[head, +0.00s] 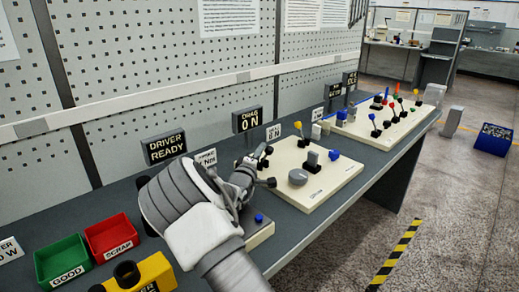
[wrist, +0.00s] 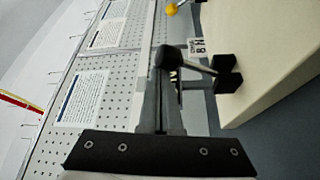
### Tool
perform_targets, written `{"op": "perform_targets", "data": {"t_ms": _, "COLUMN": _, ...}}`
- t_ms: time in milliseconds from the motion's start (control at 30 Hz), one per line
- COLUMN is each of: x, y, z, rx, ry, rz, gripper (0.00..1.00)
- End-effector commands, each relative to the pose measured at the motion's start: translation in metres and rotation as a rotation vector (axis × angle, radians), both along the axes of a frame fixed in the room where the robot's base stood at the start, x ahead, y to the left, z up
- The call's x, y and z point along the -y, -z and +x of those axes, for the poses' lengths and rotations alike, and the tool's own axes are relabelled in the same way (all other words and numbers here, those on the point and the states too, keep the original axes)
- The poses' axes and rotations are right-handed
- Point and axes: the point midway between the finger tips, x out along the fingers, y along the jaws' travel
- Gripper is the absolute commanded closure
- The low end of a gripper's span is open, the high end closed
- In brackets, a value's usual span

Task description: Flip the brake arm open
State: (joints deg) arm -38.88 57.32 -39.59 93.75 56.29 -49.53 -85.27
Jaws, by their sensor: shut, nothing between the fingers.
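My gripper (head: 257,164) is shut and empty at the left end of a cream panel (head: 327,184). In the wrist view, my closed fingers (wrist: 168,95) reach up to a black round knob on a thin metal rod (wrist: 202,68). The rod runs to a black block (wrist: 228,76) beside the cream panel's edge. This looks like the brake arm, but I cannot read a label that says so. The knob overlaps my fingertips, and I cannot tell whether they touch. In the head view, my gripper partly hides this spot.
A yellow-knobbed lever (head: 298,126), a grey round dial (head: 298,177) and a blue-topped switch (head: 333,155) stand on the panel. A "DRIVER READY" sign (head: 164,147) and a drag sign (head: 248,120) stand behind. Green (head: 62,260) and red (head: 111,237) bins stand left.

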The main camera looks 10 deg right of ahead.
Motion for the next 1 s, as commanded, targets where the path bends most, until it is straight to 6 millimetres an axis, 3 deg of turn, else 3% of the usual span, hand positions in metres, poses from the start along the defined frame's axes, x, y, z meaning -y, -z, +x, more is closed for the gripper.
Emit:
{"op": "perform_targets", "data": {"t_ms": 700, "x": 0.0, "y": 0.001, "z": -0.002, "rx": -0.001, "ry": 0.0, "rz": 0.0, "gripper": 1.0}}
{"op": "perform_targets", "data": {"t_ms": 1000, "x": -0.02, "y": 0.005, "z": -0.037, "rx": -0.003, "ry": -0.001, "rz": 0.0, "gripper": 1.0}}
